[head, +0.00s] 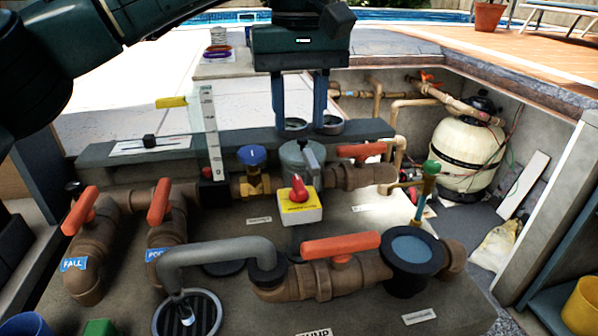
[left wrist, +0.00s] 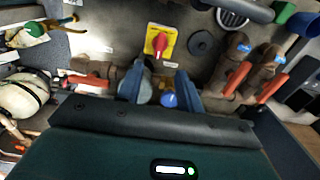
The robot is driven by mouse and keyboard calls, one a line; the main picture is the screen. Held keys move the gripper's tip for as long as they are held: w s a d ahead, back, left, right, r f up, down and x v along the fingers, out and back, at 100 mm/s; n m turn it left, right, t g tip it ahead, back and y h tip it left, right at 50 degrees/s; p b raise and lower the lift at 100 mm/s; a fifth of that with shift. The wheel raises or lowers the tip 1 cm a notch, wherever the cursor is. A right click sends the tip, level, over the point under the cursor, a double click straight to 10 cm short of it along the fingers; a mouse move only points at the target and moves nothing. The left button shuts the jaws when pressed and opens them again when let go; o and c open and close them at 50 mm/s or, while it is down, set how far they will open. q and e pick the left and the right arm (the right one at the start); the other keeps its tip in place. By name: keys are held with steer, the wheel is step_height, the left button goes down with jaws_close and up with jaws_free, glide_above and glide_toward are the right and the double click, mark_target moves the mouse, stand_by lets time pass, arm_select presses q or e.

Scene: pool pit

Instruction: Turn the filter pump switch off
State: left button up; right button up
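The filter pump switch is a red rotary knob (head: 298,188) on a yellow plate, on the front of a small white box (head: 300,214) in the middle of the pipework. In the left wrist view the red knob (left wrist: 159,41) on its yellow plate sits upper centre, beyond the fingertips. My left gripper (head: 304,125) points down, behind and above the switch in the head view. Its two blue fingers are apart with nothing held between them. The fingers also show in the left wrist view (left wrist: 158,88), clear of the knob. My right gripper is not in view.
Brown pipes with orange-red handles (head: 340,245) surround the switch. A blue-topped valve (head: 251,156) stands to its left and a grey-lidded pot (head: 303,153) behind it. A clear flow tube (head: 210,135) rises further left. A cream filter tank (head: 466,155) stands at right.

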mark_target(299, 183)
arm_select(q)
step_height(299, 183, down, 11)
steer(key=shift+w+r+b, duration=0.1)
steer(key=shift+r+b, duration=0.1)
steer(key=shift+b, duration=0.15)
jaws_close()
